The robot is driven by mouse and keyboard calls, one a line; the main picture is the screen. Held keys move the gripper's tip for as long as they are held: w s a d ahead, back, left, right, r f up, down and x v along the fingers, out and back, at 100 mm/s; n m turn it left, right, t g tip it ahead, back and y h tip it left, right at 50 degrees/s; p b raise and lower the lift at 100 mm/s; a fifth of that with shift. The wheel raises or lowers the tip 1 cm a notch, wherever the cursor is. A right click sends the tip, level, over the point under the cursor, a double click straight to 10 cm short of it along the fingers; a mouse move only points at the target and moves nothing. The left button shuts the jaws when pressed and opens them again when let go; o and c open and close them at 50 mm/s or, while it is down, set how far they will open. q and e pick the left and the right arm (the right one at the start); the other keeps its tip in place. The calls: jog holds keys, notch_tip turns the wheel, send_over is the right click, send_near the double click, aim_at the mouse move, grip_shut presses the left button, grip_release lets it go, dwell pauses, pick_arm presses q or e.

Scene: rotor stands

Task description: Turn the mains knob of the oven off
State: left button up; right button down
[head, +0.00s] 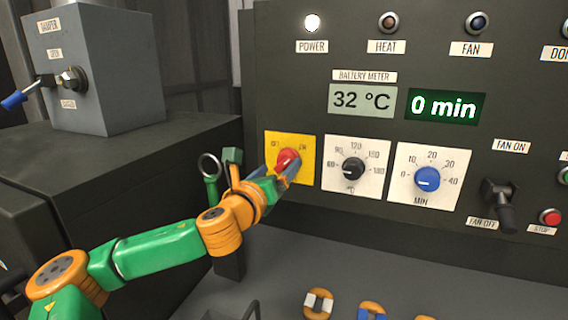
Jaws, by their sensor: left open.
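The red mains knob (288,157) sits on a yellow plate on the oven's dark front panel. The plate is marked at its upper left and upper right, and the right mark reads ON. My green and orange left arm reaches in from the left. My left gripper (283,171) is open at the knob, overlapping its lower part. Its fingers are small here, and I cannot tell whether they touch the knob. The knob's exact pointing direction is partly hidden. The white power lamp (312,22) is lit. My right gripper is not in view.
Right of the mains plate are a black temperature dial (353,168) and a blue minutes dial (427,179). Displays read 32 °C and 0 min. A black fan lever (499,200) sticks out at right. A grey box (105,75) stands on the dark cabinet at left.

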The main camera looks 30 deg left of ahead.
aim_at(283, 165)
pick_arm(q)
jog(key=x, duration=0.4)
jog(key=shift+f+p, duration=0.3)
jog(key=shift+s+r, duration=0.1)
jog(key=shift+s, duration=0.1)
jog(key=shift+c, duration=1)
jog(key=shift+d, duration=0.1)
jog(key=c, duration=0.9)
jog(key=shift+c, duration=0.2)
